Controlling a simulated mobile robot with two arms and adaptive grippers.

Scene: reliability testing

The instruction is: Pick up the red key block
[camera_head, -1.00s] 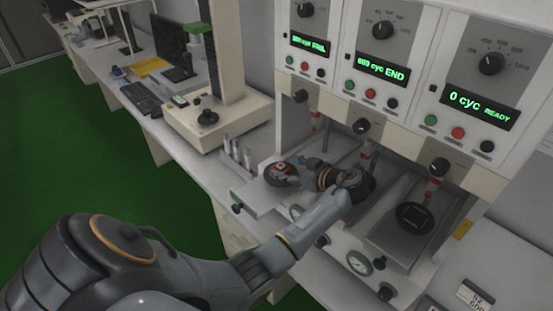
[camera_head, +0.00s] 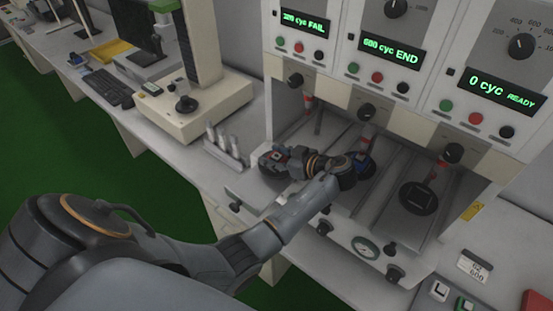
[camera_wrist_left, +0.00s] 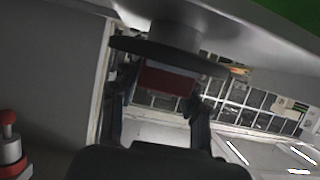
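The red key block (camera_wrist_left: 165,80) shows dark red in the left wrist view, against a round black disc (camera_wrist_left: 165,55). My left gripper (camera_wrist_left: 158,98) has a finger on each side of the block. A narrow gap shows at the left finger, so the fingers look open around it; contact at the right finger is unclear. My right gripper is not in view.
Test plungers with red bands hang above the stations, close to my arm. A black disc (camera_head: 418,198) sits at the right station. A rack of metal cylinders (camera_head: 227,145) stands left of the gripper. Small key blocks (camera_head: 440,290) lie at the lower right.

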